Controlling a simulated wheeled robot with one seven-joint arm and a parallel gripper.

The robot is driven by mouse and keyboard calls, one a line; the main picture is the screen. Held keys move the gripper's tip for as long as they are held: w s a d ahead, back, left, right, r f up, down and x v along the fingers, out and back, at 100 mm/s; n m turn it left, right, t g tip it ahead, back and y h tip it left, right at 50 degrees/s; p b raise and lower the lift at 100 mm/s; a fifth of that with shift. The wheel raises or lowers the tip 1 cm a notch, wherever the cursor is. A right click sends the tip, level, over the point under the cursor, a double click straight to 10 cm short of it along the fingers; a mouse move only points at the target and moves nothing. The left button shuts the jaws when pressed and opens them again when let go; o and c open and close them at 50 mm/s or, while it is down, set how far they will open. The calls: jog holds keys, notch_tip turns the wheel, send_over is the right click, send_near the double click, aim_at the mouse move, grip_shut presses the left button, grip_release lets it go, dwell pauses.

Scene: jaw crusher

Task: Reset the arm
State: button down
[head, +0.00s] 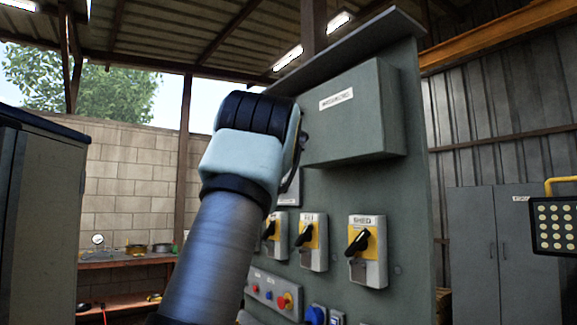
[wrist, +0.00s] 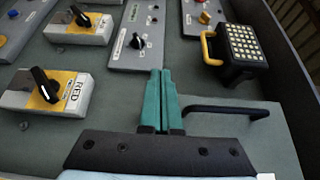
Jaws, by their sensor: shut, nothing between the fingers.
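My arm (head: 225,240) reaches up in the middle of the head view, in front of a grey switch panel (head: 410,170). My gripper is hidden behind the arm there. In the wrist view my gripper (wrist: 160,73) shows two green fingers pressed together with nothing between them. The fingertips appear just below a grey control box with a black knob (wrist: 138,40). I cannot tell whether they touch anything. A black bar handle (wrist: 226,107) is to the right of the fingers. A yellow-plated rotary switch (wrist: 46,88) with a black lever is to the left.
The panel carries a large grey box (head: 355,115), rotary switches including one labelled SHED (head: 366,252), and a button box (head: 272,289). A lamp with a yellow handle (head: 556,225) is at the right. A dark cabinet (head: 45,215) is at the left, with a bench (head: 125,260) behind.

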jog(key=s+a+b, duration=0.1)
jog(key=s+a, duration=0.2)
jog(key=a, duration=0.2)
jog(key=shift+s+a, duration=0.25)
jog(key=shift+s, duration=0.05)
jog(key=s+a+f+n+g, duration=0.2)
jog(key=s+f+n+g, duration=0.15)
jog(key=f, duration=0.65)
jog(key=s+a+f+n+g, duration=0.15)
jog(key=s+f, duration=0.25)
jog(key=f, duration=0.7)
jog(key=s+a+f+n+g, duration=0.1)
jog(key=s+f+n+g, duration=0.25)
jog(key=f, duration=0.65)
jog(key=s+f+n+g, duration=0.4)
jog(key=s+f, duration=0.7)
jog(key=s, duration=0.4)
jog(key=s+d+f+n+g, duration=0.1)
jog(key=s+f+n+g, duration=0.3)
jog(key=s+f, duration=0.7)
jog(key=s, duration=0.4)
jog(key=shift+s+h, duration=0.35)
jog(key=shift+h, duration=0.05)
jog(key=shift+f, duration=0.1)
